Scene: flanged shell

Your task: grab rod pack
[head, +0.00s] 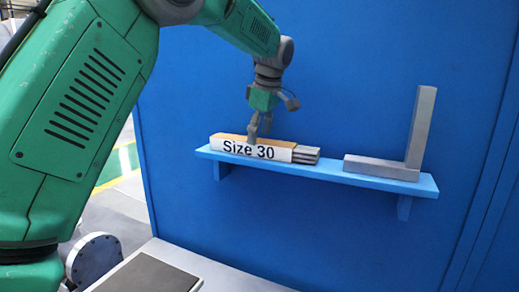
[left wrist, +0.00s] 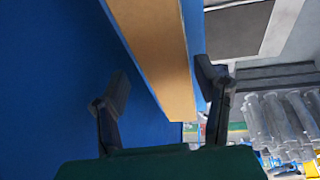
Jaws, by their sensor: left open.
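The rod pack (head: 252,150) is a long tan and white box labelled "Size 30", with grey rods showing at its right end. It lies on a blue shelf (head: 330,175) on the blue wall. My left gripper (head: 256,136) points down at the pack near its middle. In the left wrist view the pack's tan face (left wrist: 152,45) runs between the two dark fingers of my left gripper (left wrist: 160,92). The fingers are apart, one on each side of the pack, and a gap shows at the left finger. Contact at the right finger is unclear. My right gripper is out of view.
A grey L-shaped bracket (head: 384,168) stands on the right part of the shelf. A pale table with a dark panel (head: 150,274) is below. Several clear cylinders (left wrist: 280,120) show at the right of the left wrist view.

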